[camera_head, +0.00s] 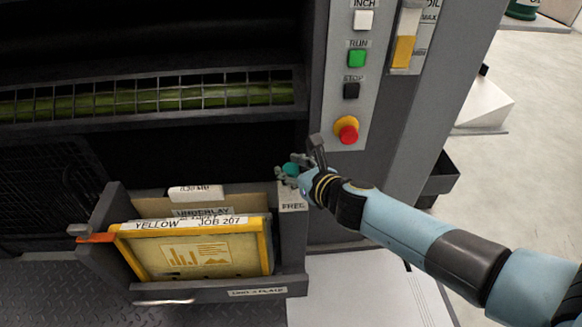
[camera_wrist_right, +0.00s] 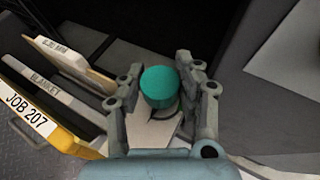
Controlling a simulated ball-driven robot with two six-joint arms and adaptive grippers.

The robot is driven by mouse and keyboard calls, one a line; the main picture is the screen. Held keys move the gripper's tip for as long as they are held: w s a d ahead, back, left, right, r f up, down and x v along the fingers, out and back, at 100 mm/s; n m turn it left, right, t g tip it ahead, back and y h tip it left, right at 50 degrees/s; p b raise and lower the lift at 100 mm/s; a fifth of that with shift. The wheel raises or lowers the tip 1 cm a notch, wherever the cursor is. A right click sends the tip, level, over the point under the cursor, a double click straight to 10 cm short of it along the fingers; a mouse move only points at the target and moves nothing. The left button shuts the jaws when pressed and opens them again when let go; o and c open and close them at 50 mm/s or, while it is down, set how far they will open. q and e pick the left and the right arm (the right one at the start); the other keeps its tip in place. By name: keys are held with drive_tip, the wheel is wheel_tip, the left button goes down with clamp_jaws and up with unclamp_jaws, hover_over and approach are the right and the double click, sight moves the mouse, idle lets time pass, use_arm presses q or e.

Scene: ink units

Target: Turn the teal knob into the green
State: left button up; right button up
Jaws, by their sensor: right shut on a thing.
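The teal knob (camera_head: 291,169) sits on top of the grey post labelled "FREE" at the right end of the open drawer. My right gripper (camera_head: 287,174) reaches it from the right and is shut on it. In the right wrist view the round teal knob (camera_wrist_right: 159,87) stands between the two fingers of my right gripper (camera_wrist_right: 158,92). My left gripper is not in view.
A drawer (camera_head: 290,283) holds a yellow "JOB 207" plate (camera_head: 197,258) and several labelled dividers left of the knob. A control panel (camera_head: 340,110) with a red stop button (camera_head: 348,132) rises above my right wrist. Pale floor (camera_head: 540,100) lies at the right.

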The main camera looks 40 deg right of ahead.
drive_tip(key=shift+d+r+n+y+p, duration=0.15)
drive_tip(key=shift+n+y+p, duration=0.45)
drive_tip(key=shift+n+y, duration=0.6)
drive_tip(key=shift+y, duration=0.2)
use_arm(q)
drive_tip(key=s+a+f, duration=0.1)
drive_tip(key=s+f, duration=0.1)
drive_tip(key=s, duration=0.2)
use_arm(e)
drive_tip(key=shift+n+y, duration=0.4)
drive_tip(key=shift+f+n+g+y, duration=0.2)
drive_tip(key=shift+n+g+y, duration=0.2)
drive_tip(key=shift+n+y, duration=0.5)
drive_tip(key=shift+y, duration=0.2)
drive_tip(key=n+g+y+b, duration=0.2)
drive_tip(key=shift+n+y, duration=0.4)
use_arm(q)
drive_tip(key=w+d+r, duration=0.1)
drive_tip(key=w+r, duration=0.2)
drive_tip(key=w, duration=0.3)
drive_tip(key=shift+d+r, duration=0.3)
use_arm(e)
drive_tip(key=shift+n+g+y, duration=0.3)
drive_tip(key=shift+n+y, duration=0.1)
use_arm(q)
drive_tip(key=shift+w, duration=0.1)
use_arm(e)
drive_tip(key=shift+a, duration=0.2)
